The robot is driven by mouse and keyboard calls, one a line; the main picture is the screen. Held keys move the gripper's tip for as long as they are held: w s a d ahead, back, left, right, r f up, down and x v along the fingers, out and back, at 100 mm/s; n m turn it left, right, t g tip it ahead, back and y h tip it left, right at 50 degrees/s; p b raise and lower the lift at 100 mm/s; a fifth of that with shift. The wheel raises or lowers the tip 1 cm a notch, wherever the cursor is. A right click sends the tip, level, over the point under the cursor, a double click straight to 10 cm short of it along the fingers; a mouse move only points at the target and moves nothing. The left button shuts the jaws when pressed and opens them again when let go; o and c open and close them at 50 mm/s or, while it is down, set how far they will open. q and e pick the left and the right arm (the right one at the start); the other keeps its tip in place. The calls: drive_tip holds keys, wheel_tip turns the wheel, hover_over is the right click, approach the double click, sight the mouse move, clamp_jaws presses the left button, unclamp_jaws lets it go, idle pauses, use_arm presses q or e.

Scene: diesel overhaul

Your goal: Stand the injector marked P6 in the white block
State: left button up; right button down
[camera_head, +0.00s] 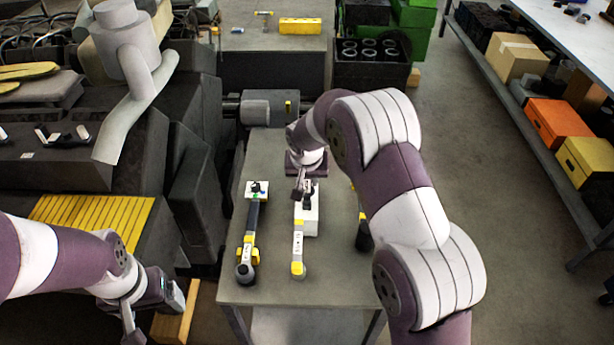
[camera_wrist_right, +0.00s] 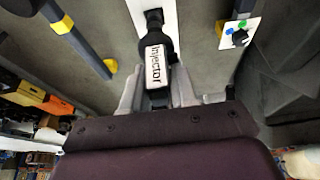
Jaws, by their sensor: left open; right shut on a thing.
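My right gripper (camera_head: 304,190) is shut on a dark injector (camera_wrist_right: 155,60) whose white label reads "Injector" in the right wrist view. No P6 mark is legible. The injector's black end lies over the white block (camera_wrist_right: 136,12) in that view. The white block (camera_head: 313,222) stands on the grey table, just below my right gripper in the head view. I cannot tell whether the injector is in a hole of the block or above it. My left gripper (camera_head: 146,308) is open and empty, left of the table and low in the picture.
On the grey table (camera_head: 270,292), a dark long-handled tool (camera_head: 250,232) lies at the left and a white-and-yellow tool (camera_head: 298,250) in front of the block. Another dark tool (camera_head: 362,235) is partly hidden by my right arm. A black crate (camera_head: 372,76) stands behind.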

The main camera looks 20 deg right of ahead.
sight(307, 193)
drive_tip(key=shift+f+b, duration=2.35)
drive_tip(key=shift+f, duration=0.5)
drive_tip(key=c, duration=0.8)
unclamp_jaws()
drive_tip(key=b+v, duration=0.1)
drive_tip(key=v, duration=1.1)
drive_tip(key=shift+s+r+b, duration=0.15)
drive_tip(key=shift+r+b, duration=0.2)
drive_tip(key=shift+b, duration=0.05)
drive_tip(key=s+d+f+n+g, duration=0.1)
drive_tip(key=s+f, duration=0.3)
drive_tip(key=s, duration=0.7)
drive_tip(key=s+d+f+n+g+y, duration=0.1)
drive_tip(key=s+f, duration=0.3)
drive_tip(key=s, duration=0.7)
drive_tip(key=shift+s+d+n, duration=0.2)
drive_tip(key=shift+d+n, duration=0.4)
drive_tip(key=shift+n, duration=0.2)
